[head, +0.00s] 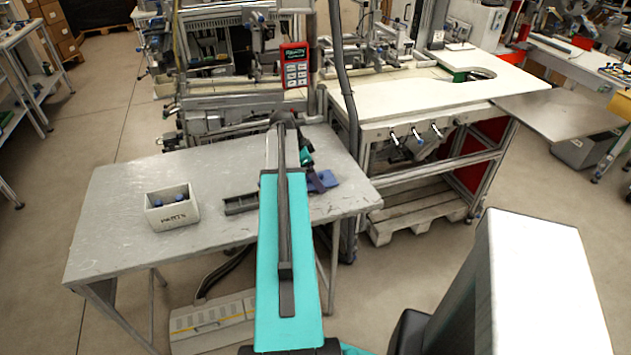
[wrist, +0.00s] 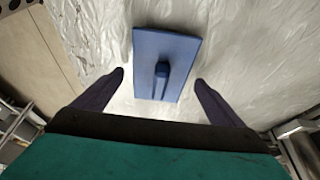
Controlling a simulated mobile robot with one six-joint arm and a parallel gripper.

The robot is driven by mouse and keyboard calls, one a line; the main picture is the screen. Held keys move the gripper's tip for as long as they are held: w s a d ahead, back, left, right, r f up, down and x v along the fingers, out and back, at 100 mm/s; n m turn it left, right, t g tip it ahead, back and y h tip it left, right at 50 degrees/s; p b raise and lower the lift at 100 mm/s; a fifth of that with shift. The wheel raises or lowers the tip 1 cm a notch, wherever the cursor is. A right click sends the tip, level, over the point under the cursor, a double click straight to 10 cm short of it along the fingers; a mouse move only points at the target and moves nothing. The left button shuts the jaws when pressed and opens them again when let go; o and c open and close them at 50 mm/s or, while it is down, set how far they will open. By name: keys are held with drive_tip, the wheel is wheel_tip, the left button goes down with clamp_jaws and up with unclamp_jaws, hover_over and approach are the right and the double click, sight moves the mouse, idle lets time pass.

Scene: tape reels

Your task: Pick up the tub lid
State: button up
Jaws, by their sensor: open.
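The tub lid (wrist: 178,48) is a flat blue rectangular plate with a raised bar handle in its middle. It lies on the grey metal table (head: 110,215), and in the wrist view it sits between and just beyond my fingertips. My gripper (wrist: 160,80) is open, one dark finger on each side of the lid's near end, with nothing held. In the head view the lid (head: 325,181) shows as a blue patch right of my arm, near the table's right side. My arm hides most of the gripper there.
A white parts box (head: 172,212) with dark blue items stands on the left of the table. A dark grey tray (head: 241,203) lies left of my arm. Workstation machinery (head: 225,70) stands behind the table. A white bench (head: 430,95) is at the back right.

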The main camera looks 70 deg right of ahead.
idle(0.3)
drive_tip(key=c, duration=1.1)
drive_tip(key=shift+r, duration=0.15)
drive_tip(key=shift+r+b, duration=0.7)
drive_tip(key=shift+r, duration=0.7)
drive_tip(key=shift+s+a+r, duration=0.1)
drive_tip(key=shift+a+r, duration=0.1)
drive_tip(key=s+a+b, duration=0.1)
drive_tip(key=a, duration=0.3)
drive_tip(key=s+a+b, duration=0.1)
drive_tip(key=s+a, duration=0.1)
drive_tip(key=a, duration=0.2)
drive_tip(key=s+a+r+b, duration=0.1)
drive_tip(key=s+a, duration=0.1)
drive_tip(key=a, duration=0.2)
drive_tip(key=shift+s+a, duration=0.1)
drive_tip(key=shift+a, duration=0.05)
drive_tip(key=shift+s+a+b, duration=0.1)
drive_tip(key=shift+a+b, duration=0.15)
drive_tip(key=shift+b, duration=0.55)
drive_tip(key=shift+s+a+r+b, duration=0.25)
drive_tip(key=shift+s+a+b, duration=0.1)
drive_tip(key=shift+a+b, duration=0.35)
